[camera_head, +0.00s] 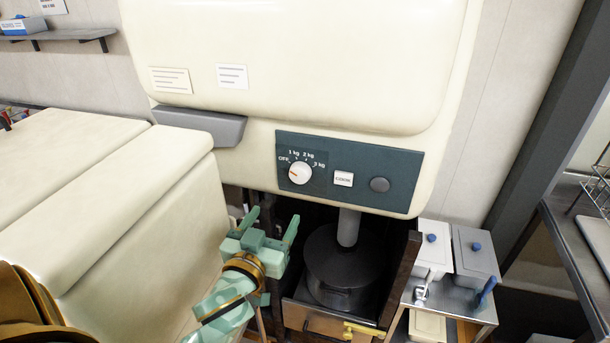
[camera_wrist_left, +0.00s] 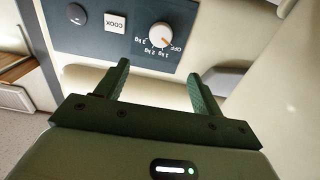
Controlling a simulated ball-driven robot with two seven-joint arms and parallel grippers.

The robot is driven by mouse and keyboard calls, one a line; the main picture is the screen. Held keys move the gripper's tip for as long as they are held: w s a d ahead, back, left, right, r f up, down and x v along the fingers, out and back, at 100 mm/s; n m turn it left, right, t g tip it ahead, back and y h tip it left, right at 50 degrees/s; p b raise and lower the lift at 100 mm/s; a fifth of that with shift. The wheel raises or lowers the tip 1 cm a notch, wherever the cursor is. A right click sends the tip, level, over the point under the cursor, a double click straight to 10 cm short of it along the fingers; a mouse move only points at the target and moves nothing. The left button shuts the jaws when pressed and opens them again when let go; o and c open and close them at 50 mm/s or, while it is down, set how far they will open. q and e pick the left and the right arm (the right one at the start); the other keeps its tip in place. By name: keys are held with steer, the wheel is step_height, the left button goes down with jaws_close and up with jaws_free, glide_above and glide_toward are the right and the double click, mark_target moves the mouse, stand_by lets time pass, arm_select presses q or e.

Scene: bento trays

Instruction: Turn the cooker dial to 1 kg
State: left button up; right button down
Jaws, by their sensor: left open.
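The cooker dial (camera_head: 300,173) is a round white knob on the dark panel (camera_head: 400,197) of the cream cooker (camera_head: 300,85). Labels OFF, 1 kg, 2 kg and 3 kg are printed around it. Its orange mark points toward OFF, as the left wrist view also shows on the dial (camera_wrist_left: 160,35). My left gripper (camera_head: 273,217) is green, open and empty, below the dial and apart from it. In the left wrist view the dial lies beyond the gap between the open fingers (camera_wrist_left: 158,72). My right gripper is not in view.
A COOK button (camera_head: 343,179) and a round grey button (camera_head: 380,185) sit right of the dial. A grey ledge (camera_head: 200,126) juts out at the left, above a cream cabinet (camera_head: 150,220). A dark pot (camera_head: 345,262) stands under the cooker. Lidded containers (camera_head: 475,262) stand at the right.

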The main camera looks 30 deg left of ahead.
mark_target(298, 175)
arm_select(q)
steer(key=x, duration=1.5)
steer(key=shift+d+p, duration=0.1)
steer(key=shift+p, duration=0.2)
steer(key=c, duration=1)
